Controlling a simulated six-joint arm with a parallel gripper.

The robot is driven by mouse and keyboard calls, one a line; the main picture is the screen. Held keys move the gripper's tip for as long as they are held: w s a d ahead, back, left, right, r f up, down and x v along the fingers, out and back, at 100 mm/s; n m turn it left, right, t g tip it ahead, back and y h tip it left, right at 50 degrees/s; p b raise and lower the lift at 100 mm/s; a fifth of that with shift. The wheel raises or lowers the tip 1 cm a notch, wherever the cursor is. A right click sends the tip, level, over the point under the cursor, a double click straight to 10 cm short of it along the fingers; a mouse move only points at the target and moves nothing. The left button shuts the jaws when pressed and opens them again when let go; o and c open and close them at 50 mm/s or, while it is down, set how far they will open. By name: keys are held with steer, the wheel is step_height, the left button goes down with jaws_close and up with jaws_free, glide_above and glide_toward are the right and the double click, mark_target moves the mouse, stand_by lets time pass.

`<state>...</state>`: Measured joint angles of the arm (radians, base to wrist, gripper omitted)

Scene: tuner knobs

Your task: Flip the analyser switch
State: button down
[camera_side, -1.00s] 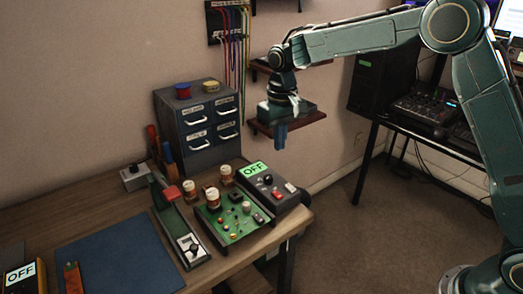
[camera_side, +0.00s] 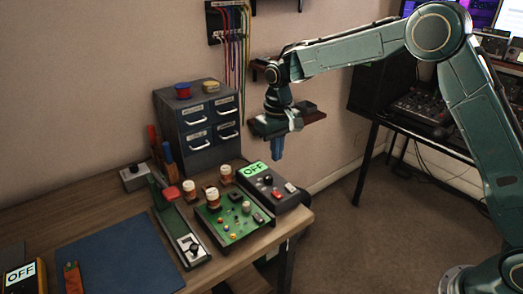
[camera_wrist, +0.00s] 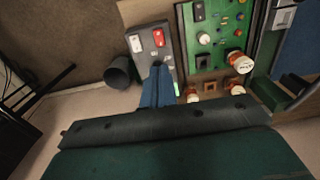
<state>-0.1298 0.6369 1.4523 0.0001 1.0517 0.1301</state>
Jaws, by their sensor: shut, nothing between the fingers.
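A dark box with a lit display reading OFF (camera_side: 255,169) stands at the right end of the bench. I cannot read a name on it. It carries a black knob (camera_side: 268,180), a red rocker switch (camera_side: 277,193) and a white rocker switch (camera_side: 290,187). The red rocker (camera_wrist: 158,37) and white rocker (camera_wrist: 135,43) also show in the wrist view. My gripper (camera_side: 277,157) is above the box, shut and empty, apart from it. In the wrist view its blue fingertips (camera_wrist: 158,68) overlap the box, hiding the knob and most of the display.
A green circuit board (camera_side: 232,220) with several knobs and orange-and-white parts lies beside the box. A second OFF display (camera_side: 20,273) is at the lower left. A drawer cabinet (camera_side: 200,120) stands behind.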

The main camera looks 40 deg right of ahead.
mark_target(276, 193)
step_height(276, 193, down, 11)
steer(key=shift+f, duration=0.2)
stand_by(0.4)
steer(key=shift+f, duration=0.2)
steer(key=shift+s, duration=0.1)
stand_by(0.4)
